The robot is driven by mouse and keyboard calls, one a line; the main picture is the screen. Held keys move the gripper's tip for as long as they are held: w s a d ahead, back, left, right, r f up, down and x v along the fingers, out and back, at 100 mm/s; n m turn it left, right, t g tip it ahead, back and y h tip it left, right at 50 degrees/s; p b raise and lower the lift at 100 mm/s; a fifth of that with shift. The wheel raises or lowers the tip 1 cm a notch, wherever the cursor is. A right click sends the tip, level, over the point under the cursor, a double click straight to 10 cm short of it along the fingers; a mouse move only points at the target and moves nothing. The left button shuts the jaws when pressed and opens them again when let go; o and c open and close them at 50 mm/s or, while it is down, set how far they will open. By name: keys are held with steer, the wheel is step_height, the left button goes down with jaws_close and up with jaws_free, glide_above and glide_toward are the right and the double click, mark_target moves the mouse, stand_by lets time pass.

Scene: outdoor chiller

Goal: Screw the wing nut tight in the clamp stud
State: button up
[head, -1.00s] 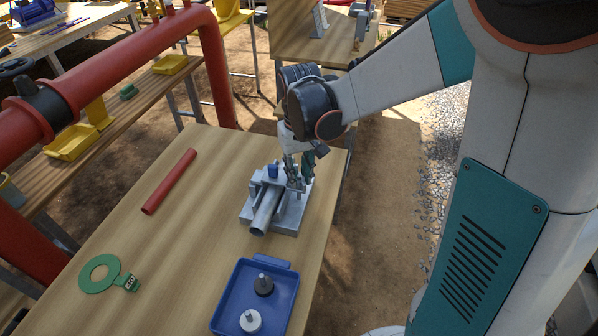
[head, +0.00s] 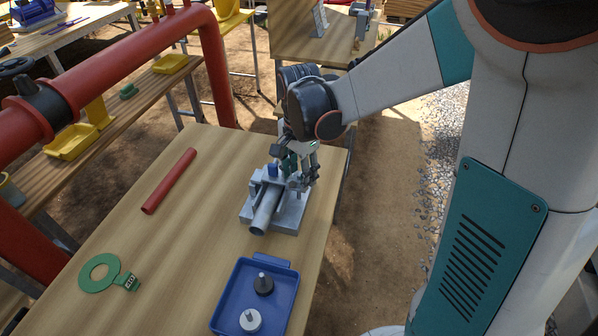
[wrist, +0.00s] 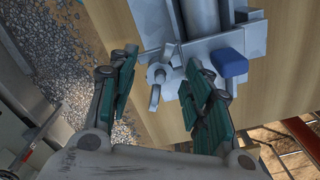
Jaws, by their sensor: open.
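The grey clamp (head: 285,218) stands on the wooden bench with a grey pipe (head: 264,214) lying in it; the pipe also shows at the top of the wrist view (wrist: 200,15). The grey wing nut (wrist: 158,73) sits at the clamp's side in the wrist view, its wings spread. How deep it sits on the stud I cannot tell. My gripper (wrist: 160,64) is open, with its green-padded fingers on either side of the wing nut, apparently apart from it. In the head view my gripper (head: 300,174) is over the clamp's far right side, partly hiding the nut.
A blue block (wrist: 230,62) on the clamp is close to my right finger. A blue tray (head: 283,310) with a dark and a light knobbed piece stands in front. A red rod (head: 169,181) and a green ring tag (head: 100,273) lie left. The bench's right edge is near.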

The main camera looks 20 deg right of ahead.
steer(key=o, duration=0.5)
step_height(320, 180, up, 12)
steer(key=p, duration=0.9)
steer(key=shift+r, duration=0.1)
step_height(320, 180, up, 12)
steer(key=s+f+n+t+b, duration=0.2)
steer(key=s+f+n, duration=0.1)
steer(key=s+n, duration=0.1)
steer(key=s+f+n+t+b, duration=0.2)
steer(key=s+f+n, duration=0.1)
steer(key=s, duration=0.3)
steer(key=s+f+n+t+b, duration=0.2)
steer(key=s+f+n+t, duration=0.1)
steer(key=s+f+n, duration=0.1)
steer(key=shift+s+n, duration=0.45)
steer(key=shift+n, duration=0.65)
